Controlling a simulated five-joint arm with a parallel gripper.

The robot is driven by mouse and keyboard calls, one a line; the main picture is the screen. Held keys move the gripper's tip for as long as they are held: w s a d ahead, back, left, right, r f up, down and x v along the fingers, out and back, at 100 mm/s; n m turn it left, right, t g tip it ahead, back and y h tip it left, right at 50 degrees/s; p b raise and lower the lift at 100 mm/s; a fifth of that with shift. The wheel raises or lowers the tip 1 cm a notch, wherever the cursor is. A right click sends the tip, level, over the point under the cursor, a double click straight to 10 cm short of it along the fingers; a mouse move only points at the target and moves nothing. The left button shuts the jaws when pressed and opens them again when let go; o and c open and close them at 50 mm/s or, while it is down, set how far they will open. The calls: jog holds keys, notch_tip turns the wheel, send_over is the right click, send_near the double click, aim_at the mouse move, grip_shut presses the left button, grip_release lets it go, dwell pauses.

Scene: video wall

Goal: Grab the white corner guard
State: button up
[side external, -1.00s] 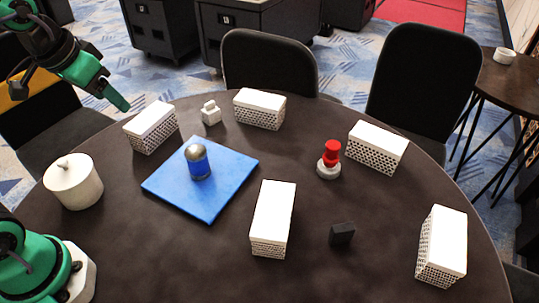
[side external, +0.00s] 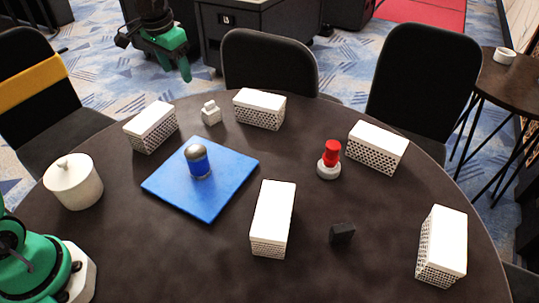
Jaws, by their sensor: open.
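A small white blocky piece (side external: 211,113), the likeliest match for the white corner guard, stands on the dark round table between two white perforated boxes. It is small in the picture, so its exact shape is hard to tell. My green gripper (side external: 186,76) is open, above and behind the table's far edge in the picture, up and left of the white piece and apart from it. The gap between its fingers is hard to see from this side. Nothing shows in its jaws.
White perforated boxes stand near the piece, at left (side external: 151,127) and right (side external: 259,109), with several boxes overall. A blue mat (side external: 220,185) holds a blue-and-silver cylinder (side external: 198,162). A white lidded pot (side external: 73,182), red-and-white item (side external: 329,160) and black block (side external: 342,234) stand apart.

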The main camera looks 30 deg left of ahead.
jog(key=w+a+f+g, duration=0.1)
jog(key=w+f, duration=0.5)
jog(key=m+g, duration=0.1)
send_over(207, 111)
jog(key=f, duration=0.5)
jog(key=a+f, duration=0.1)
jog(key=f, duration=0.2)
jog(key=shift+w+f, duration=0.15)
jog(key=shift+w, duration=0.15)
jog(key=shift+d+f, duration=0.1)
jog(key=shift+f, duration=1.2)
jog(key=shift+d+f, duration=0.15)
jog(key=shift+f, duration=2.45)
jog(key=c, duration=1.1)
